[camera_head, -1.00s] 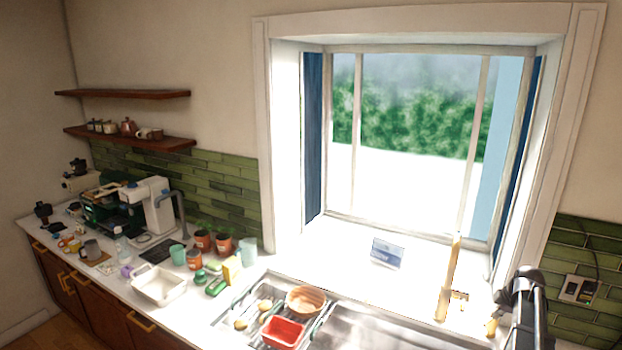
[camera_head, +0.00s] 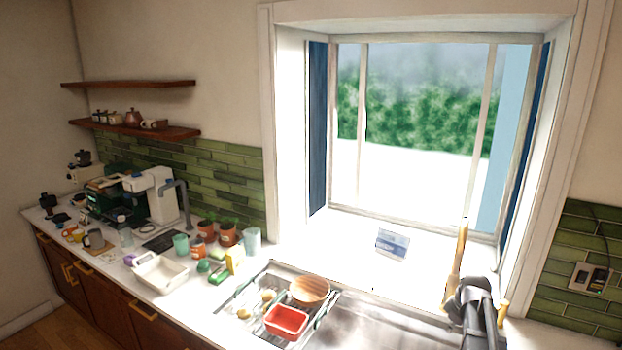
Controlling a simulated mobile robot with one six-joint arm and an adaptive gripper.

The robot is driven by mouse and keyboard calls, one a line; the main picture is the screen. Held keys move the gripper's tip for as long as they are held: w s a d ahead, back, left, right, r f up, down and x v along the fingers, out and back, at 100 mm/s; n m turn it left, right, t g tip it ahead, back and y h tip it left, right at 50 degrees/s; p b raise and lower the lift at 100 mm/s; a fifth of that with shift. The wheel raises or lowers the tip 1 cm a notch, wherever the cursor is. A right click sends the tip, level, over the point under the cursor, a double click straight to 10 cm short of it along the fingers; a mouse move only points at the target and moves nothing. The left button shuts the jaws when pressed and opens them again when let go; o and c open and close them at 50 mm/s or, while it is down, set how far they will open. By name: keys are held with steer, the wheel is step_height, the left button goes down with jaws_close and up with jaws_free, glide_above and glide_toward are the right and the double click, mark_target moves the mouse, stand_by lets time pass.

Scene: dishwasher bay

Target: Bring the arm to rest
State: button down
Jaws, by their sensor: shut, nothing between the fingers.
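A dark grey part of my arm (camera_head: 478,308) rises into the lower right corner of the head view, in front of the sink's right side. It shows a rounded joint with dark links running down out of the picture. I see no fingertips, so my gripper is not in view. Nothing held by the arm shows.
The steel sink (camera_head: 372,326) lies left of the arm. A red tub (camera_head: 286,321) and a wooden bowl (camera_head: 310,290) sit in the rack at its left. A tall wooden-coloured post (camera_head: 457,255) stands close behind the arm. A small sign (camera_head: 392,243) stands on the sill.

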steer(key=s+a+f+m+b, duration=0.3)
steer(key=s+a, duration=0.2)
steer(key=a, duration=0.2)
steer(key=s+a+f+m+g+b, duration=0.1)
steer(key=s+a+f+m+b, duration=0.1)
steer(key=a, duration=0.6)
steer(key=s+a+f+m+g+h+b, duration=0.1)
steer(key=s+a+f+m+b, duration=0.2)
steer(key=s+a+f, duration=0.3)
steer(key=shift+s+a+f+m+b, duration=0.15)
steer(key=shift+s+a+m+b, duration=0.15)
steer(key=shift+s+a+b, duration=0.7)
steer(key=shift+w+a, duration=0.15)
steer(key=shift+w, duration=0.05)
